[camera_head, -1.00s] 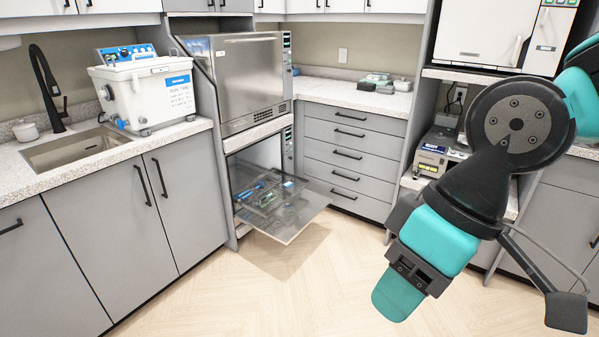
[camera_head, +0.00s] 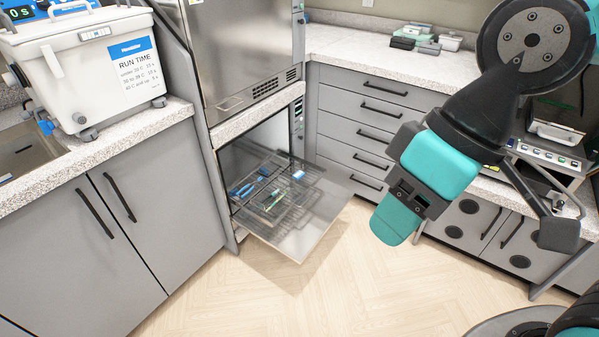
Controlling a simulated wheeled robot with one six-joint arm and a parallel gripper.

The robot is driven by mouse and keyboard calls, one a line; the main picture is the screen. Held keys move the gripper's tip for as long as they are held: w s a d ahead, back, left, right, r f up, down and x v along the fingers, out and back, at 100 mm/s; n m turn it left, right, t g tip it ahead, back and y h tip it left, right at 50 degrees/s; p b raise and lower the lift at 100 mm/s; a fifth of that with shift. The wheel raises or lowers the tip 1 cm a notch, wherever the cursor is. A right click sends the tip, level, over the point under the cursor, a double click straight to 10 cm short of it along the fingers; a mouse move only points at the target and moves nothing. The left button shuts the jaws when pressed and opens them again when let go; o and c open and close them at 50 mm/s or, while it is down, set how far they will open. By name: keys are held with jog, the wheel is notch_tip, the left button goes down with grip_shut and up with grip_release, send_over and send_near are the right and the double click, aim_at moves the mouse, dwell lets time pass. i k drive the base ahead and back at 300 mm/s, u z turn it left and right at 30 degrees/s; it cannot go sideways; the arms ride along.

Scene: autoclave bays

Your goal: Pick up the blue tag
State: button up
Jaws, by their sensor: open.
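Small blue items lie on a wire rack (camera_head: 290,206) in the open lower bay. One long blue item (camera_head: 242,190) is at the rack's left, and a small light-blue piece (camera_head: 298,175) is at its right. They are too small for me to tell which is the blue tag. My gripper (camera_head: 398,218) hangs at the right of the view, above the floor, right of the bay and apart from the rack. It is open, and nothing shows in it. Its two fingers are hard to tell apart from this side.
The bay's lowered door (camera_head: 312,232) juts out over the floor. A steel autoclave (camera_head: 245,60) stands above the bay. Grey drawers (camera_head: 360,125) are behind, with a white tub (camera_head: 95,70) on the left counter. The wooden floor (camera_head: 300,300) in front is clear.

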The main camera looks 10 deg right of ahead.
aim_at(298, 175)
jog(key=z, duration=0.2)
jog(key=i, duration=2.45)
jog(key=u, duration=0.5)
